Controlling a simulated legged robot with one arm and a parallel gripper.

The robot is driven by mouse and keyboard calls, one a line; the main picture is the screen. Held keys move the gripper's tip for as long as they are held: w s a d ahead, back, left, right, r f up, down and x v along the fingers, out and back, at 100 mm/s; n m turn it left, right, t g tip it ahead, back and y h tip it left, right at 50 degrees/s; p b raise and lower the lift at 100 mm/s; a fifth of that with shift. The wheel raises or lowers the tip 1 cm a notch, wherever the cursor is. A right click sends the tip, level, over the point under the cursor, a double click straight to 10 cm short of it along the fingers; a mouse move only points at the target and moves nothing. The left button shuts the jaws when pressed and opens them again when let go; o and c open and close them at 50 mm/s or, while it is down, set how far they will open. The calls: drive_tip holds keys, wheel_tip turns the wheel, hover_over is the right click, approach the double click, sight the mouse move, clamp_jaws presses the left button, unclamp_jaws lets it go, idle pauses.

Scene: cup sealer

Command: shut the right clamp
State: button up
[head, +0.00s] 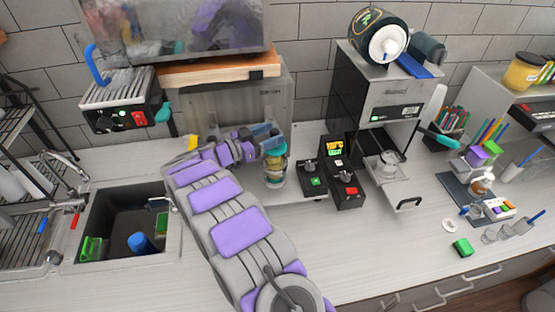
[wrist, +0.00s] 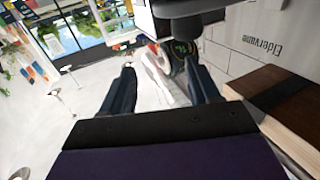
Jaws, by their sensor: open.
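The cup sealer (head: 385,95) stands right of centre in the head view, with a dark film roll (head: 372,30) with a white hub on top. A blue flat part (head: 414,66) sticks out beside the roll, at the top right; I cannot tell whether it is the right clamp. My gripper (head: 268,138) is left of the sealer and apart from it, near stacked jars. In the wrist view my gripper (wrist: 162,88) shows two dark blue fingers spread apart. A whitish blurred form and a dark round object (wrist: 183,50) appear beyond them. Nothing is seen held.
A control box (head: 343,172) with coloured buttons stands between my arm and the sealer.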

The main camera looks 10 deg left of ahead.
drive_tip(key=s+d+r+b, duration=0.1)
drive_tip(key=s+d, duration=0.3)
drive_tip(key=s, duration=0.6)
drive_tip(key=shift+s+d+b, duration=0.3)
drive_tip(key=shift+b, duration=0.05)
